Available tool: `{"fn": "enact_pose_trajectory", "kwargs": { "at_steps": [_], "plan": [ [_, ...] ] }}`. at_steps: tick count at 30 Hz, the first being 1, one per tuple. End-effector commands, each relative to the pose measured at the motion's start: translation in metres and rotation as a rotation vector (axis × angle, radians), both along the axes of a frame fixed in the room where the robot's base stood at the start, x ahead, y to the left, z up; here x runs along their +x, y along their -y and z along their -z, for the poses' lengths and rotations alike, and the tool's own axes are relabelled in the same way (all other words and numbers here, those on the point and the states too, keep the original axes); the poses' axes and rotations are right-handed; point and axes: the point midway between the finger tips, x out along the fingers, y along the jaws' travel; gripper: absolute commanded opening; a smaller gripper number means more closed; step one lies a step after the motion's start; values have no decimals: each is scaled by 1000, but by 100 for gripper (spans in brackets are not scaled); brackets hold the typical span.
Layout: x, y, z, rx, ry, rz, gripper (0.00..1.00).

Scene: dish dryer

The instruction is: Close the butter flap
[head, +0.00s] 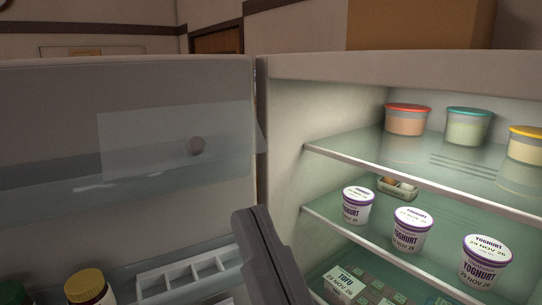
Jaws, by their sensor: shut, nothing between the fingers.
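The butter flap (140,136) is a clear, pale panel on the inside of the open fridge door, left of centre in the head view. It appears raised above the clear door compartment (50,178), though its exact angle is hard to tell. My gripper (252,212) is dark grey and rises from the bottom centre. Its fingers are shut and hold nothing. Its tip is below and to the right of the flap, apart from it in the picture.
The fridge interior is at right, with tubs (408,121) on the upper shelf, several yoghurts (412,232) below, and tofu (345,284) lower down. A bottle with a yellow cap (86,283) and a white rack (180,280) sit low in the door.

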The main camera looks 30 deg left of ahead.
Motion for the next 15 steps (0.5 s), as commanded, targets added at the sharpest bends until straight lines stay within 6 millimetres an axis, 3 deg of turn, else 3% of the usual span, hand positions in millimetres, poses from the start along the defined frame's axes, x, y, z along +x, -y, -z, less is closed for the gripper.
{"fn": "enact_pose_trajectory", "kwargs": {
  "at_steps": [15],
  "plan": [
    [5, -18, -2, -34, 22, 0, 0]
  ]
}}
